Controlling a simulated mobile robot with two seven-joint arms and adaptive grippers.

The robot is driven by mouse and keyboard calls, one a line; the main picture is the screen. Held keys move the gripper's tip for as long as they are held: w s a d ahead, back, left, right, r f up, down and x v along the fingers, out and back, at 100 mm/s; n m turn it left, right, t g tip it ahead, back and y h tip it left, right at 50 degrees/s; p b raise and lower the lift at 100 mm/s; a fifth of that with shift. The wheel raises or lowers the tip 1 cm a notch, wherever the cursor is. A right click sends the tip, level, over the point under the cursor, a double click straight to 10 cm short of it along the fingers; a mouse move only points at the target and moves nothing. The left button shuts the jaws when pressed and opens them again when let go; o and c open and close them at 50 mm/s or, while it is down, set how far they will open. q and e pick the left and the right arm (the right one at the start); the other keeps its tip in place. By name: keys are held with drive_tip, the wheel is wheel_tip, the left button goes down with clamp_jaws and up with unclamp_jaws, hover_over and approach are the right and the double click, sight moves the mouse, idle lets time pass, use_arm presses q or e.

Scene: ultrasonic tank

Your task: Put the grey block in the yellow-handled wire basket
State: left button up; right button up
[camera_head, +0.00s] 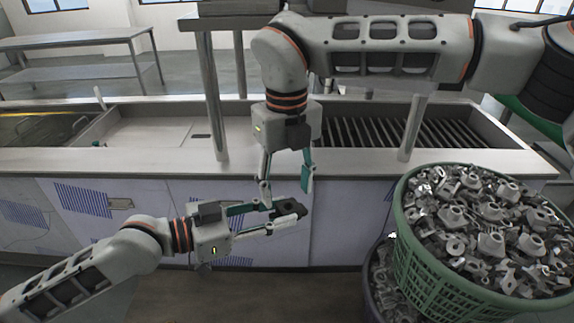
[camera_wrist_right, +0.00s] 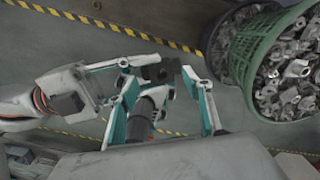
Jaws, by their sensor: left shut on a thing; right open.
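A dark grey block (camera_head: 289,209) is between the fingers of my left gripper (camera_head: 280,216), which is shut on it in front of the counter's cabinet doors. The block also shows in the right wrist view (camera_wrist_right: 160,70). My right gripper (camera_head: 286,190) points down just above the block, open, with its fingertips close to it. In its wrist view the open fingers (camera_wrist_right: 168,100) reach toward the block; I cannot tell whether they touch it. I cannot clearly make out a yellow-handled wire basket; a thin handle shape (camera_head: 45,122) shows at the tank on the far left.
A green basket (camera_head: 440,278) full of grey metal parts stands at the right, with a darker bin (camera_head: 380,285) of parts beside it. Behind my grippers runs a long counter (camera_head: 120,160) with a sunken basin and a slatted section (camera_head: 385,133). Metal posts rise from it.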

sight(287, 205)
drive_tip(key=shift+f, duration=1.75)
drive_tip(key=c, duration=1.3)
use_arm(q)
drive_tip(key=o, duration=1.3)
drive_tip(key=shift+c, duration=0.2)
drive_tip(key=v, duration=1.1)
drive_tip(key=shift+s+a, duration=0.15)
drive_tip(key=shift+a, duration=0.2)
